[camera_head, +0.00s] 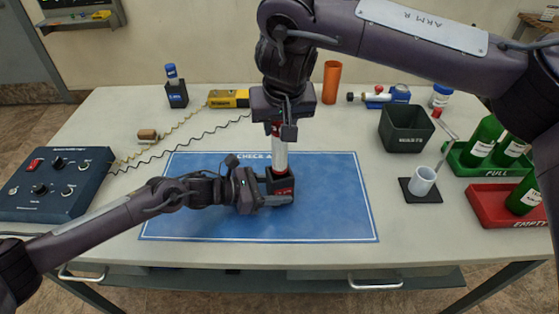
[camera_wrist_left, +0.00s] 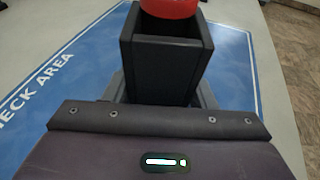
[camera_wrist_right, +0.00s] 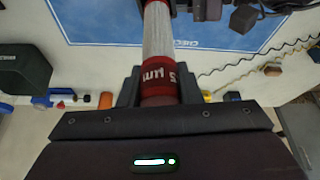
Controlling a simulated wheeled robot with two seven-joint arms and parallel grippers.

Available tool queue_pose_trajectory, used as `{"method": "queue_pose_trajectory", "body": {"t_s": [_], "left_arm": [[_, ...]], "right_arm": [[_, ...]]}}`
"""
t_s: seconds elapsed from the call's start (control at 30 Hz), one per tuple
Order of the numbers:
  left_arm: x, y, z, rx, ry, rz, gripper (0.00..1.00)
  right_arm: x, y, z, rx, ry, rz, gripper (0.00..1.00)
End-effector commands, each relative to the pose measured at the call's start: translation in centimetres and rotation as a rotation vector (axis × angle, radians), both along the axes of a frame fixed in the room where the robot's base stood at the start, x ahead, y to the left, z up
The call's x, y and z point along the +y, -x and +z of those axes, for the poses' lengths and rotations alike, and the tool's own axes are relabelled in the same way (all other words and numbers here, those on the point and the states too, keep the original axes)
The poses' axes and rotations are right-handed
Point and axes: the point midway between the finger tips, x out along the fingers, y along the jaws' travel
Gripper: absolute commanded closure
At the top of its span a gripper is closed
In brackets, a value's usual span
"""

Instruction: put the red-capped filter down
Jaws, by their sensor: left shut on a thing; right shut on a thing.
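The red-capped filter (camera_head: 280,155) is a white tube with red ends, upright above the blue check-area mat (camera_head: 335,195). My right gripper (camera_head: 278,128) is shut on its upper red end; the tube and a red band with white lettering show in the right wrist view (camera_wrist_right: 158,45). Its lower red end (camera_wrist_left: 168,7) is at the mouth of a dark square holder (camera_head: 281,190). How deep it sits inside is hidden. My left gripper (camera_head: 262,187) is shut on this holder, which also shows in the left wrist view (camera_wrist_left: 165,60).
A blue-capped filter in a dark holder (camera_head: 177,95) stands at the back left. A control box (camera_head: 50,185) is at left with coiled cables. A dark bin (camera_head: 405,130), a white cup (camera_head: 422,182) and green (camera_head: 470,166) and red (camera_head: 488,212) bottle trays are at right.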

Motion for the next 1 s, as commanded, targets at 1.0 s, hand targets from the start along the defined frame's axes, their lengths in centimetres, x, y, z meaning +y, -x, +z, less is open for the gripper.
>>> {"method": "queue_pose_trajectory", "body": {"t_s": [1.0], "left_arm": [[0.1, 0.0, -0.2, 0.003, -0.003, 0.001, 0.62]], "right_arm": [[0.0, 0.0, -9.4, -0.002, -0.001, -0.001, 0.67]]}}
